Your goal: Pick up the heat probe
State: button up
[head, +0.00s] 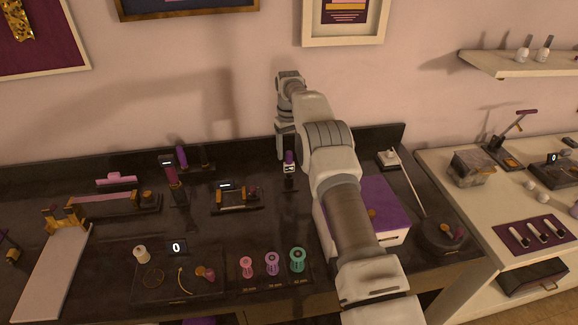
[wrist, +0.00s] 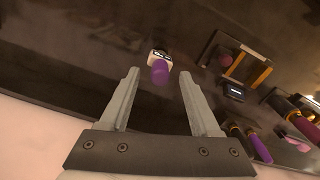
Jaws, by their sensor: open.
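What looks like the heat probe, a short upright tool with a purple top and a white body (head: 289,162), stands near the back of the dark bench in the head view. In the wrist view its rounded purple end (wrist: 159,72) and white body with a dark face (wrist: 158,55) show centrally, just beyond the fingertips. My gripper (head: 284,148) is open and empty, pointing down close to it. In the wrist view the two grey fingers (wrist: 159,82) lie to either side of the purple end. I cannot tell whether they touch it.
A small framed device with a display (head: 237,197) stands left of the tool. Farther left is an upright purple-handled device (head: 172,175). Pink, purple and teal spools (head: 272,263) sit in front. A purple-topped box (head: 385,205) is right, partly behind my arm.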

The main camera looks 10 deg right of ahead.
aim_at(289, 165)
jog(key=shift+f, duration=1.25)
grip_shut()
